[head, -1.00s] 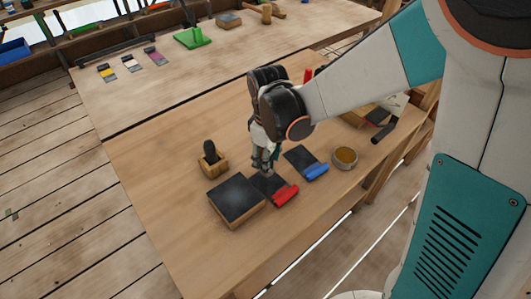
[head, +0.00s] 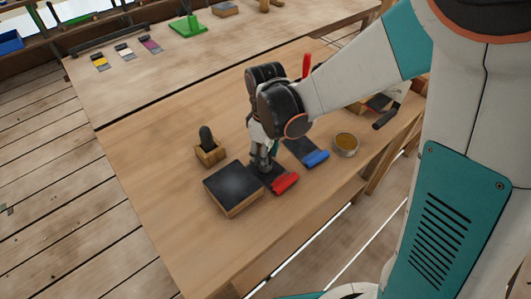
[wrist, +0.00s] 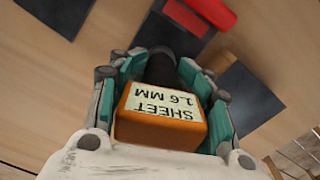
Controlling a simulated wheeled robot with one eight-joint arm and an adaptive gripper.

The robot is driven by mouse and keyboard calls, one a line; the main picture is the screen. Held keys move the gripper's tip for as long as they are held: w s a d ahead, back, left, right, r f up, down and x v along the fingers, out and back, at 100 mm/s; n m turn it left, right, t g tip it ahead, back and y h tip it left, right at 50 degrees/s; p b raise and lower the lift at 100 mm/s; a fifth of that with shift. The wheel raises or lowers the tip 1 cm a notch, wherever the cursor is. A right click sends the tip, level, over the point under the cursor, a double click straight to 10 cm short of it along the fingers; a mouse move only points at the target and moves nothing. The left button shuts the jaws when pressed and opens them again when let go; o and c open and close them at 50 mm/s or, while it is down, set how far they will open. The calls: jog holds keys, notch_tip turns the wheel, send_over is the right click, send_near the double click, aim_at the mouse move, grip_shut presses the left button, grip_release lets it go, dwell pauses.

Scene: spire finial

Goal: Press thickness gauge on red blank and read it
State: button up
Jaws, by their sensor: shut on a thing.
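The red blank is a dark flat sheet with a red end strip (head: 285,182), lying on the near table; the red strip also shows at the top of the wrist view (wrist: 208,12). My gripper (head: 262,160) is over the dark part of this blank, pointing down. In the wrist view my gripper (wrist: 165,95) is shut on the thickness gauge (wrist: 160,127), an orange body with a black stem. Its label reads "SHEET 1.6 MM", upside down in the picture. The stem end is at the dark sheet; I cannot tell whether it touches.
A dark-topped wooden block (head: 233,188) lies just left of the red blank, and a blue-ended blank (head: 306,153) to its right. A small wooden holder with a black knob (head: 209,148) and a round tin (head: 346,145) stand nearby. The table's front left is clear.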

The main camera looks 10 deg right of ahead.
jog(key=o, duration=1.3)
jog(key=shift+o, duration=0.2)
